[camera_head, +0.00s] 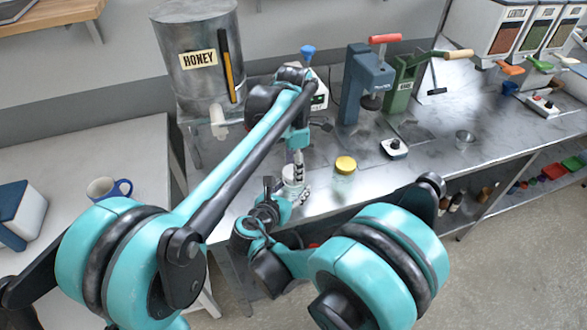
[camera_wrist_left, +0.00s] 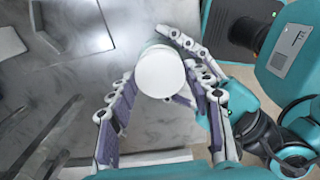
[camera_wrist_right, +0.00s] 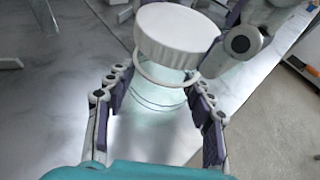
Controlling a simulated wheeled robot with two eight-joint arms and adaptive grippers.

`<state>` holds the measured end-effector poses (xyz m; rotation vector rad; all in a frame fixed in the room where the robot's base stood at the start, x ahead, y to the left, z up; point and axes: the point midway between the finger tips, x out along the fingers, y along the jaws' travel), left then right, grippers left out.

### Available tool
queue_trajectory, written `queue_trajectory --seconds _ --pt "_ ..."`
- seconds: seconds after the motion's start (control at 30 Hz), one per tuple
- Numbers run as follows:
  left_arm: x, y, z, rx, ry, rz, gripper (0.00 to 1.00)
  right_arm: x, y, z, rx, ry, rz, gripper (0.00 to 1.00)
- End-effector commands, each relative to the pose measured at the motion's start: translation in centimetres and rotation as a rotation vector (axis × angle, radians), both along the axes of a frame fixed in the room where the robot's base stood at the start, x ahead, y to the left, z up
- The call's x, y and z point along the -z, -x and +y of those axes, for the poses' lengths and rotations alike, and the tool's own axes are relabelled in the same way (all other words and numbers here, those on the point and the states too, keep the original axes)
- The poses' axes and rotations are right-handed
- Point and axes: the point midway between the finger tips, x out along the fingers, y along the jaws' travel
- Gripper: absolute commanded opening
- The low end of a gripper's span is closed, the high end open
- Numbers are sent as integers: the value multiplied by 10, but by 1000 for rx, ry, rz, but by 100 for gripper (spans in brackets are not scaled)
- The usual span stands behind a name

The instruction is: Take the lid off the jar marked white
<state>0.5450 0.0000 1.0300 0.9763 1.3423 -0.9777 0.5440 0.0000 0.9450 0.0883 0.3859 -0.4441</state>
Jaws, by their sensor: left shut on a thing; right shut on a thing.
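The jar is clear glass (camera_wrist_right: 155,115) with a round white lid (camera_wrist_right: 178,30) at its top. A pale ring shows just below the lid; I cannot tell whether the lid is seated or slightly raised. My left gripper (camera_wrist_left: 160,72) has its fingertips on opposite sides of the lid (camera_wrist_left: 162,75), from above. My right gripper (camera_wrist_right: 158,88) is shut around the jar's body from the side. In the head view the jar (camera_head: 292,174) stands near the bench's front edge, partly hidden by both grippers. No marking on it is readable.
A jar with a yellow lid (camera_head: 345,165) stands close to the right. A honey tank (camera_head: 195,60), a blue press (camera_head: 366,85), a green press (camera_head: 405,85) and a small scale (camera_head: 394,148) stand on the bench.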

Motion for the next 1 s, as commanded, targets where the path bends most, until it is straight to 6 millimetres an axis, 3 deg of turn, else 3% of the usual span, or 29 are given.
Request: queue_trajectory --seconds 0.63,1.0 --pt "-12 0 0 0 0 0 15 0 0 0 0 0 0 0" --pt "-50 0 0 0 0 0 15 0 0 0 0 0 0 0"
